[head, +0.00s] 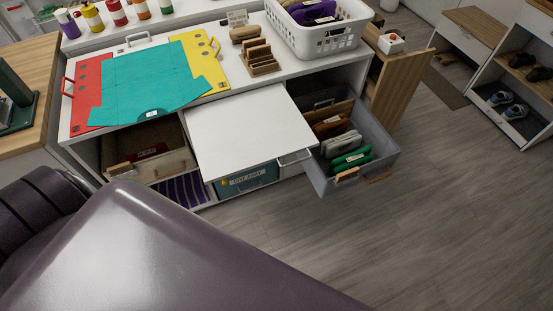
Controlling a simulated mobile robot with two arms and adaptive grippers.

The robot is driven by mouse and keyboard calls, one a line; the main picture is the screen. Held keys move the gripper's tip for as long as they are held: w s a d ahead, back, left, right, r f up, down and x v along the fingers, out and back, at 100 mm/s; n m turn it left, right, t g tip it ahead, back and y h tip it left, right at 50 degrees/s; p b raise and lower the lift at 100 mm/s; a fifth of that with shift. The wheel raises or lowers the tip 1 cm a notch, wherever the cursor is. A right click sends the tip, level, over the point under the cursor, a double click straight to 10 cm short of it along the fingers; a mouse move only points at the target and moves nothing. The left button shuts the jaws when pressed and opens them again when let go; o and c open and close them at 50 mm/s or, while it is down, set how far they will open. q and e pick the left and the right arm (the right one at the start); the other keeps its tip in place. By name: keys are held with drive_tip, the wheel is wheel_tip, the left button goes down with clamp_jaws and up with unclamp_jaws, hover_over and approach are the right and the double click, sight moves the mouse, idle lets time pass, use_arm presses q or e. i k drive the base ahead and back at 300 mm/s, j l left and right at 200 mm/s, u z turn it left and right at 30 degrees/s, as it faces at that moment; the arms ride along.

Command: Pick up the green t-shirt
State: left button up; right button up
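A folded green item (351,161), which looks like the green t-shirt, stands on edge at the front of the pulled-out grey bin (386,150). It has a small white label. White or grey, dark green and brown-orange folded items (331,127) stand behind it in the same bin. A flat teal shirt-shaped piece (150,82) lies on the counter over a red board (88,92) and a yellow board (205,50). Neither gripper shows. A large purple part of my own body or arm fills the lower left and hides what lies behind it.
A white pull-out board (245,125) juts out left of the grey bin, above a teal "give away" bin (247,181). A white basket (322,38) and a wooden rack (259,60) stand on the counter. An open wooden door (402,92) is right of the bin. The floor at right is clear.

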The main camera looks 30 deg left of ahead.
sight(361, 157)
drive_tip(key=i+l+u, duration=0.15)
drive_tip(key=u, duration=0.3)
drive_tip(key=i+l+u, duration=0.1)
drive_tip(key=l+u, duration=0.6)
drive_tip(key=u, duration=0.25)
